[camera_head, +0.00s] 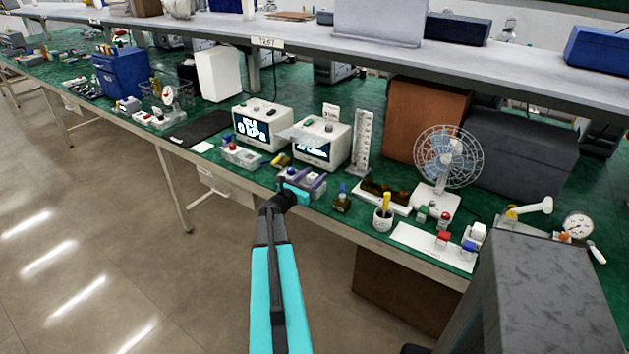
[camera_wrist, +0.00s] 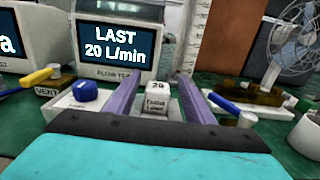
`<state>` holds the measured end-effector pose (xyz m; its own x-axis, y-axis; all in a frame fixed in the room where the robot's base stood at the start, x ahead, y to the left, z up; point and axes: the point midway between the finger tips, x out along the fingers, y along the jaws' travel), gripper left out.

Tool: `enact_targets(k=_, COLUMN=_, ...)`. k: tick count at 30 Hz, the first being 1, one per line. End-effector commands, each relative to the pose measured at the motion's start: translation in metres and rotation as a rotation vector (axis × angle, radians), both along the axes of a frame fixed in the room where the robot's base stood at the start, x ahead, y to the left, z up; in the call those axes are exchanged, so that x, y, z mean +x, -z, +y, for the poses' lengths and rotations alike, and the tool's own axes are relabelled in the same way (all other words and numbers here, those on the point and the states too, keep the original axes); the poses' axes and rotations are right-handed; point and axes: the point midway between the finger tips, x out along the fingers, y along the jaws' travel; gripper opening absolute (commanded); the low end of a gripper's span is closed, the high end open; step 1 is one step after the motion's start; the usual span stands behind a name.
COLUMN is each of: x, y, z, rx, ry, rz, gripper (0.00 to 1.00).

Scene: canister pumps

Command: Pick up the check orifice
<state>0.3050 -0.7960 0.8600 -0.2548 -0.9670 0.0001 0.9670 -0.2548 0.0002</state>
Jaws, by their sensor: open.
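The check orifice appears to be a small white block (camera_wrist: 157,101) with "20" on its top and smaller lettering on its front, too blurred to read fully. It stands upright on a pale base in the wrist view. My gripper (camera_wrist: 158,79) is open, with one purple finger on each side of the block. A gap shows on both sides, so the fingers look apart from it. In the head view my gripper (camera_head: 312,180) is low over the front edge of the bench, and the block is small between the fingers.
A blue knob (camera_wrist: 84,91) sits just left of the left finger. Behind stands a flow tester (camera_wrist: 113,42) reading "LAST 20 L/min". A yellow-handled part marked VENT (camera_wrist: 46,88) is at left.

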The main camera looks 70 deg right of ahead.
Motion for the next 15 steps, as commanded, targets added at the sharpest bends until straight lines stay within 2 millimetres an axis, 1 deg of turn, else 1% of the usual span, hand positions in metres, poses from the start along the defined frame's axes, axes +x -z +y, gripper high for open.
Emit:
enact_targets(k=3, x=0.0000, y=0.0000, z=0.0000, rx=0.000, ry=0.000, rz=0.000, gripper=0.48)
enact_targets(k=4, x=-0.0001, y=0.0000, z=0.0000, rx=0.000, ry=0.000, rz=0.000, gripper=0.47)
enact_targets(k=8, x=-0.0001, y=0.0000, z=0.0000, rx=0.000, ry=0.000, rz=0.000, gripper=0.25)
enact_targets(k=9, x=-0.0001, y=0.0000, z=0.0000, rx=0.000, ry=0.000, rz=0.000, gripper=0.18)
enact_targets(k=12, x=-0.0002, y=0.0000, z=0.0001, rx=0.000, ry=0.000, rz=0.000, gripper=0.03)
enact_targets(k=15, x=-0.0002, y=-0.0002, z=0.0001, rx=0.000, ry=0.001, rz=0.000, gripper=0.03)
